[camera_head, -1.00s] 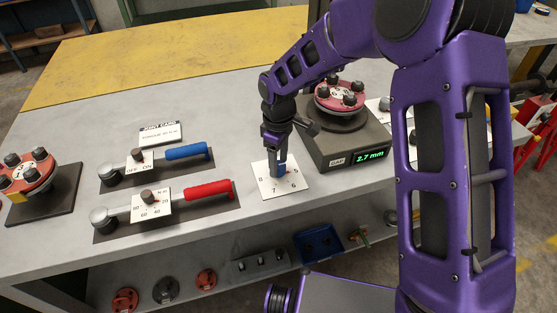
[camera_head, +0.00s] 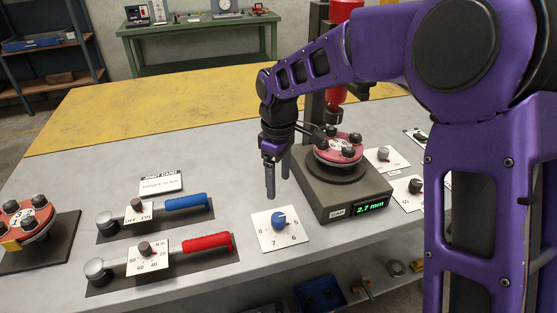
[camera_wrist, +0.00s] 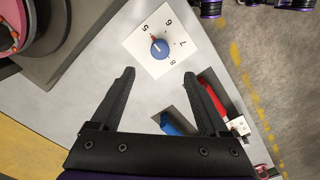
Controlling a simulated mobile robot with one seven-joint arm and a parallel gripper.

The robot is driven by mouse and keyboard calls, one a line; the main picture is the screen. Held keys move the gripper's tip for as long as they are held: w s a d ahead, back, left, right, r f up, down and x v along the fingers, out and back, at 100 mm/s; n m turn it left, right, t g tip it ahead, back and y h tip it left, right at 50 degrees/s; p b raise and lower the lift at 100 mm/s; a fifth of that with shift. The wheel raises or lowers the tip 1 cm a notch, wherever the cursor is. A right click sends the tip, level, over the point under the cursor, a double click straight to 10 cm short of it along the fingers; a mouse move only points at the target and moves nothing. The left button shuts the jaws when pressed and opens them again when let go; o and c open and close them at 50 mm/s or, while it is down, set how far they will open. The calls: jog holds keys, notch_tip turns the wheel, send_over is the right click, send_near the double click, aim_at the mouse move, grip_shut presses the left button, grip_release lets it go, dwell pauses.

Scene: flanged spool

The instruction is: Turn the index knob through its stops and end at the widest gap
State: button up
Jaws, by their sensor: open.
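The blue index knob (camera_head: 279,220) sits on a white square plate (camera_head: 262,238) marked 5, 6, 7 and 8. It also shows in the wrist view (camera_wrist: 160,49), where its red pointer mark lies toward the 5. My gripper (camera_head: 277,196) is open and empty, above the plate and clear of the knob. In the wrist view its fingers (camera_wrist: 158,74) stand apart with the knob beyond the tips. The gap display (camera_head: 370,207) reads 2.7 mm. It is on the front of a grey stand that bears a red flanged spool (camera_head: 338,150) with dark knobs.
Left of the plate lie a red-handled lever (camera_head: 208,242) and a blue-handled lever (camera_head: 188,202). A second red flanged piece (camera_head: 28,222) is at the far left. Small knob plates (camera_head: 387,160) lie right of the stand. The bench between the levers and plate is clear.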

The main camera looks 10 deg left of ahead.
notch_tip(320, 180, up, 6)
jog(key=shift+f, duration=0.25)
dwell(0.4)
